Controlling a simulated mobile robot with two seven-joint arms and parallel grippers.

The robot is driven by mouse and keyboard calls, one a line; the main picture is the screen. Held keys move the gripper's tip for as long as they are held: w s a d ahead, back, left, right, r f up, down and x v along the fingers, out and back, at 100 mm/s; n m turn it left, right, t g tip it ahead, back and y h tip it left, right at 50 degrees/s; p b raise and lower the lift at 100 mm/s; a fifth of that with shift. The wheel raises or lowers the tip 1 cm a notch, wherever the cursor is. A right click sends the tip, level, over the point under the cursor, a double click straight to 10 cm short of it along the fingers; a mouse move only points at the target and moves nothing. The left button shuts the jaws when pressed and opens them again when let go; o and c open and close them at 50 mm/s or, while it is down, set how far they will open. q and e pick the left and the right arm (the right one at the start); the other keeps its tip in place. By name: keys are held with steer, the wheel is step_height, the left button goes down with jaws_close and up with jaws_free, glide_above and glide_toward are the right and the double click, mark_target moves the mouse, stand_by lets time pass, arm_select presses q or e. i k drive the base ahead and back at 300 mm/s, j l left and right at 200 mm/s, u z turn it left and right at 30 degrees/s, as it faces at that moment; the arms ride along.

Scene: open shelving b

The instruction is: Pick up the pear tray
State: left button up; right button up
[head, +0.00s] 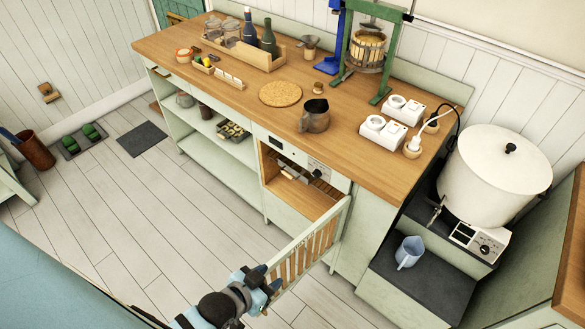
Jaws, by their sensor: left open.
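A dark tray (222,134) holding several yellow-green, pear-like items sits on the open shelf below the wooden counter, left of the open cabinet. The items are too small to tell for sure. My left gripper (268,281) is at the bottom centre, open, with nothing seen between its fingers. It is well in front of the shelf, near the outer end of a slatted open door (312,244); I cannot tell whether they touch. My right gripper is not in view.
The door juts out from the cabinet (292,190), right of the shelf unit. A grey pot (186,100) and a dark cup (206,112) share the tray's shelf. The plank floor (160,210) before the shelf is clear. A jug (408,252) and boiler (495,172) stand right.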

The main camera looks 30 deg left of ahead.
mark_target(303, 174)
steer(key=k+j+z, duration=0.1)
steer(key=j, duration=0.25)
steer(key=j+z, duration=0.1)
steer(key=j, duration=0.25)
steer(key=k+j+z, duration=0.1)
steer(key=j, duration=0.25)
steer(key=j+z, duration=0.15)
steer(key=j, duration=0.35)
steer(key=k+j+z, duration=0.15)
steer(key=j, duration=0.35)
steer(key=i+j+z, duration=0.15)
steer(key=j, duration=0.4)
steer(key=j+z, duration=0.15)
steer(key=j, duration=0.4)
steer(key=i+j, duration=0.15)
steer(key=j, duration=0.15)
steer(key=i+j+z, duration=0.1)
steer(key=j, duration=0.2)
steer(key=i+j, duration=0.2)
steer(key=j, duration=0.15)
steer(key=i+j+z, duration=0.1)
steer(key=j, duration=0.2)
steer(key=i+j, duration=0.2)
steer(key=j, duration=0.15)
